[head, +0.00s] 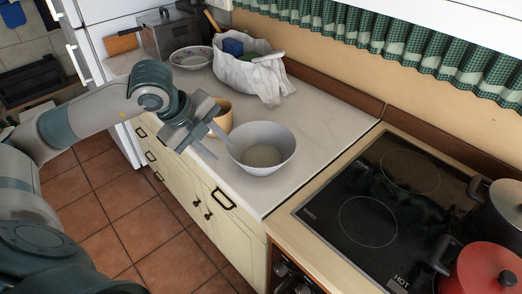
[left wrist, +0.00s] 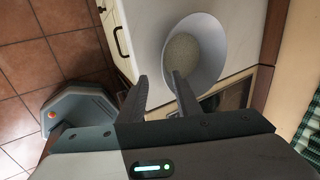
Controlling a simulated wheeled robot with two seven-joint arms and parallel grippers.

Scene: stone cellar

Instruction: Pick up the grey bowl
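The grey bowl (head: 268,133) stands upright on the pale counter near its front edge, with beige grainy contents inside. It also shows in the left wrist view (left wrist: 212,30), just ahead of the fingers. My left gripper (head: 221,148) is open at the bowl's left side, its fingers spread and empty. In the left wrist view, the right finger of my gripper (left wrist: 160,76) overlaps the bowl, while the other finger lies outside the rim. I cannot tell whether either finger touches the bowl. My right gripper is not in view.
A tan cup (head: 223,117) stands close behind the gripper, partly hidden. A white cloth bag (head: 246,77) and a patterned bowl (head: 190,58) stand further back. The black hob (head: 376,200) with a red pot (head: 484,272) is at right. Counter right of the bowl is clear.

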